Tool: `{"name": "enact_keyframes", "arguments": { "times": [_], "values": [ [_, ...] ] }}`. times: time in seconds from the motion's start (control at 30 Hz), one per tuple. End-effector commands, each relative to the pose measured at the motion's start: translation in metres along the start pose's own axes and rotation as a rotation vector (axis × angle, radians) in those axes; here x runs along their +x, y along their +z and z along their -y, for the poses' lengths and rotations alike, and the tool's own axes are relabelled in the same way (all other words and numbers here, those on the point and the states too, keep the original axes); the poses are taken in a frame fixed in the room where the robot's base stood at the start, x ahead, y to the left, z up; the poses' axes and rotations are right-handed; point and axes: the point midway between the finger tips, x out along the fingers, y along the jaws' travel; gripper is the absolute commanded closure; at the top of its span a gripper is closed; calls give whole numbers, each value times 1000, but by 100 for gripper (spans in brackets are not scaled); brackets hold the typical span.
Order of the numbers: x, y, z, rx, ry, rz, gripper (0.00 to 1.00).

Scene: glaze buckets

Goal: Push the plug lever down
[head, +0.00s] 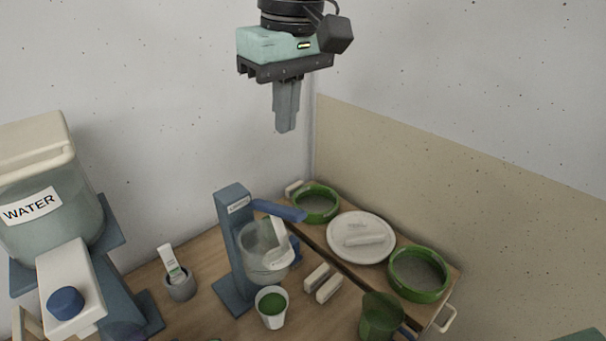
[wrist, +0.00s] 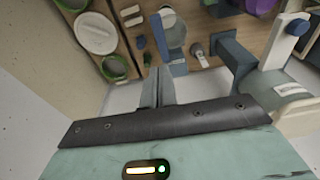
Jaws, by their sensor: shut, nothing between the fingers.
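A blue stand (head: 236,245) with a small label rises from the wooden table. A blue bar (head: 280,210), which looks like the plug lever, juts right from near its top and ends in the air. A clear bucket (head: 262,250) with a white piece in front sits below the bar. My gripper (head: 286,131) is shut and empty, pointing down, well above the bar and apart from it. In the wrist view, my shut fingers (wrist: 155,92) point towards the table. Blue parts of the stand (wrist: 172,32) show beyond them; I cannot tell the lever apart there.
A WATER container (head: 50,225) on a blue frame stands at left. A white cup (head: 272,310) with green content stands in front of the bucket. Green rings (head: 418,274) and a white round lid (head: 360,238) lie at right. Walls close the back. The air around my gripper is free.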

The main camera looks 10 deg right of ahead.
Motion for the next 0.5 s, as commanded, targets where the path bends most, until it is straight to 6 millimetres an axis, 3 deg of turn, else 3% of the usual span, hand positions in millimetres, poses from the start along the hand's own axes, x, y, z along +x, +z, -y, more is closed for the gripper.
{"name": "enact_keyframes", "arguments": {
  "times": [0.33, 0.5],
  "values": [
    [2, 0, 0, 0, 0, 1, 100],
    [18, 0, 0, 0, -1, 4, 100]
  ]
}}
